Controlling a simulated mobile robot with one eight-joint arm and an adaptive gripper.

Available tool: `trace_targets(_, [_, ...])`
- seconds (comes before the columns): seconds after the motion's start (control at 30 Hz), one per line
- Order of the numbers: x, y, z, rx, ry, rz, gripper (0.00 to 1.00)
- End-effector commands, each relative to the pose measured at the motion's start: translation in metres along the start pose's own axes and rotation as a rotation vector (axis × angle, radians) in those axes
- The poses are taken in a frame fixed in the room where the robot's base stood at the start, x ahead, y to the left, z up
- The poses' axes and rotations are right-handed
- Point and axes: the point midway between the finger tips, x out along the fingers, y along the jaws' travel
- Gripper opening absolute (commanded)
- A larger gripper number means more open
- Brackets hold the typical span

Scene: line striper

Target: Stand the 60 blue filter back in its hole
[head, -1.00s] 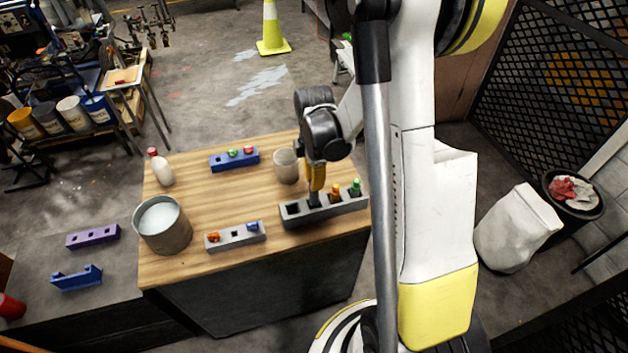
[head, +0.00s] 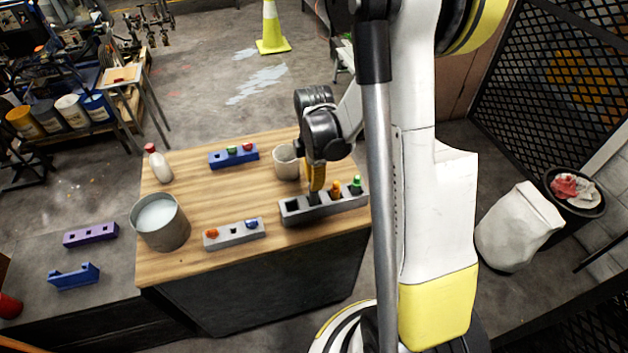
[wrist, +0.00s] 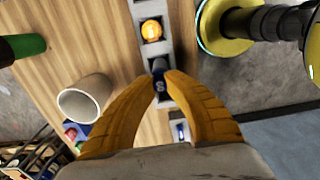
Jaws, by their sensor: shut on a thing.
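The dark grey holder (head: 340,206) stands at the right front of the wooden table, holding an orange-topped filter (head: 336,187) and a green-topped filter (head: 356,185). Its leftmost hole (head: 292,206) is empty. My gripper (head: 316,188) points down over the holder, beside the orange-topped filter. In the wrist view its yellow fingers (wrist: 165,78) are shut on a small dark blue-black filter (wrist: 159,86) with pale marking. The filter is upright at a hole of the holder; its lower end is hidden, so I cannot tell how deep it sits.
A pale cup (head: 286,163) stands just behind the holder. A light grey holder (head: 236,236) with orange and blue tops is at the left. The table's middle is clear.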

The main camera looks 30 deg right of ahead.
Motion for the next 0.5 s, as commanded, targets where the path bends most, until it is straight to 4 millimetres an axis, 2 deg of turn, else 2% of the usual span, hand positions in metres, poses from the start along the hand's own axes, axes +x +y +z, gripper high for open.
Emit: trace_targets(0.5, [0.014,0.0,0.0,0.0,0.0,0.0,0.0])
